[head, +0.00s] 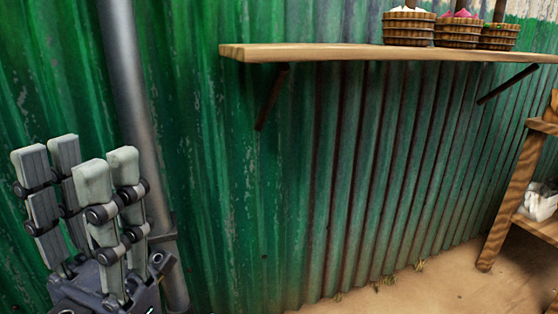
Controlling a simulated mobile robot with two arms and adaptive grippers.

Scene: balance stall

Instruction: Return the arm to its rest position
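My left gripper (78,162) is in the lower left of the head view, its grey fingers pointing up. The fingers stand apart with a gap between them, and nothing shows in the gap. It is in front of the green corrugated wall (240,170) and a grey metal pole (130,90), with no object at its fingertips. The rest of the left arm is mostly out of the picture. My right gripper is not in view.
A wooden wall shelf (380,52) on brackets carries several baskets, including one with white contents (408,28). A wooden stand (515,190) is at the right edge. Sandy ground (430,290) below the shelf looks clear.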

